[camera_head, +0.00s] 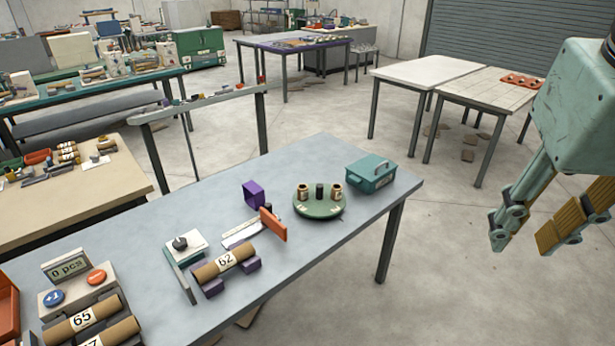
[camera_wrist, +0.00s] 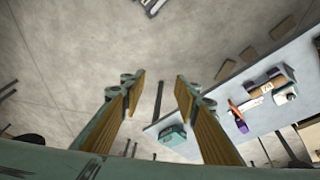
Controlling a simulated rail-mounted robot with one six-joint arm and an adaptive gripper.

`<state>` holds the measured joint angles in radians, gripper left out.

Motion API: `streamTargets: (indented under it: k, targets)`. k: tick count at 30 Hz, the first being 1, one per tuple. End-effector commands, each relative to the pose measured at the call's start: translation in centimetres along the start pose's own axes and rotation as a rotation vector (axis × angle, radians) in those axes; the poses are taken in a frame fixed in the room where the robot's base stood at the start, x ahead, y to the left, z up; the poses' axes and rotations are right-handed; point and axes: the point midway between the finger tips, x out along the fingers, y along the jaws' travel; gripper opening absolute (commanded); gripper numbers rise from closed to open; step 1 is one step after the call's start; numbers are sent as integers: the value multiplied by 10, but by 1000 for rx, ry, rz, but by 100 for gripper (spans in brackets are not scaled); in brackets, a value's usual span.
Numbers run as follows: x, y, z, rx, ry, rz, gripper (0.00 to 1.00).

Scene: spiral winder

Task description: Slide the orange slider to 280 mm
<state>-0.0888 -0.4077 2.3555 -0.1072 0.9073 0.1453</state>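The orange slider (camera_head: 273,225) is an upright orange plate at the right end of a white scale strip (camera_head: 240,232) on the grey-blue table (camera_head: 330,160). The scale's marks are too small to read. In the wrist view the orange slider (camera_wrist: 235,107) is small, right of centre, with the white strip beside it. My gripper (camera_head: 522,242) hangs in the air at the right of the head view, well away from the slider and beyond the table's right end. In the wrist view my gripper (camera_wrist: 160,82) is open, with nothing between its fingers.
A roll marked 62 (camera_head: 225,263) lies on purple supports in front of the scale. A purple open box (camera_head: 253,193) stands behind it. A green round turntable (camera_head: 320,207) and a teal toolbox (camera_head: 370,175) stand to the right. The floor between my gripper and the table is clear.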

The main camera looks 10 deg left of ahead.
Motion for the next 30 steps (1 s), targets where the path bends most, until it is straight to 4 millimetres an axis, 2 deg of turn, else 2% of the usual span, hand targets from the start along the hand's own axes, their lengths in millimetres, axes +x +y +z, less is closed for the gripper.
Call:
streamTargets:
  k: [14,30]
  targets:
    - [8,-16,-85,-11,-26,52,29]
    - [32,-49,-177,-24,-38,113,29]
